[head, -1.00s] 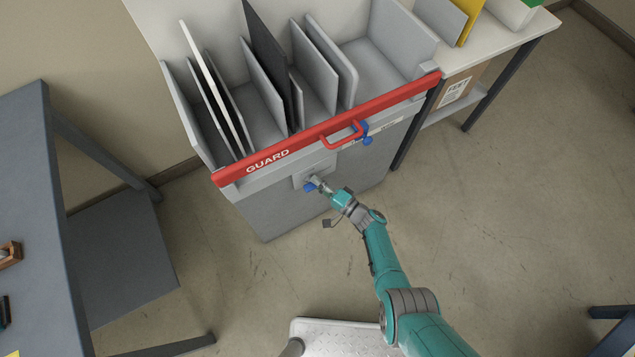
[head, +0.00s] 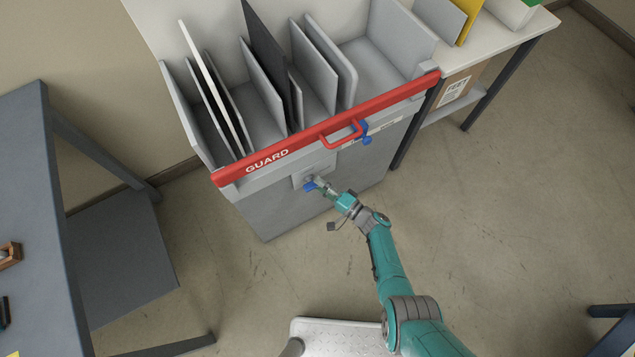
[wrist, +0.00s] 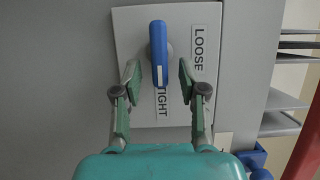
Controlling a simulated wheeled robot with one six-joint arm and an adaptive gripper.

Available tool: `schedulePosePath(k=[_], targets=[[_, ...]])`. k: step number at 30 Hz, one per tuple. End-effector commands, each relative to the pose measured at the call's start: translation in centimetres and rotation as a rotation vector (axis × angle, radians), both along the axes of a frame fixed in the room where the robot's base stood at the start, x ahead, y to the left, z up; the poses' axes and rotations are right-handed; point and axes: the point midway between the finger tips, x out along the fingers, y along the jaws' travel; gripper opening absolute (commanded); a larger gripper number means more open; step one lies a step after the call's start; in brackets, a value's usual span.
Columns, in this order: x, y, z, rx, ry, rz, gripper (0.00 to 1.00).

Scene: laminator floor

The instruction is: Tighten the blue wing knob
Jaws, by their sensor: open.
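The blue wing knob (wrist: 158,52) sits on a pale plate on the grey front of the laminator; in the head view the knob (head: 310,186) shows below the red guard bar. In the wrist view its wing runs up and down the picture, with its lower end by the word TIGHT (wrist: 162,103). The word LOOSE (wrist: 198,47) is to its right. My gripper (wrist: 158,76) is open, with one finger on each side of the knob's lower end. Gaps show between the fingers and the knob.
The red guard bar (head: 290,146) with its handle crosses the machine above the knob. A second blue part (head: 366,138) is by the handle. A dark table (head: 40,180) stands at the left.

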Motion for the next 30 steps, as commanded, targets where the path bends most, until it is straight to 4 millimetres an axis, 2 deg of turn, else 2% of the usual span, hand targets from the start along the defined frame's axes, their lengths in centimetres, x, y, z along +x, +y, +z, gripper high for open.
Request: schedulePosePath(k=[9, 15, 20, 30], targets=[[-3.5, -5.4, -0.2, -0.002, 0.001, -0.006, 0.42], [-5.0, -7.6, -0.1, -0.001, 0.001, -0.004, 0.42], [-5.5, -8.4, -0.1, -0.001, 0.002, -0.003, 0.42], [-5.7, -8.5, -0.1, -0.001, 0.002, -0.001, 0.42]])
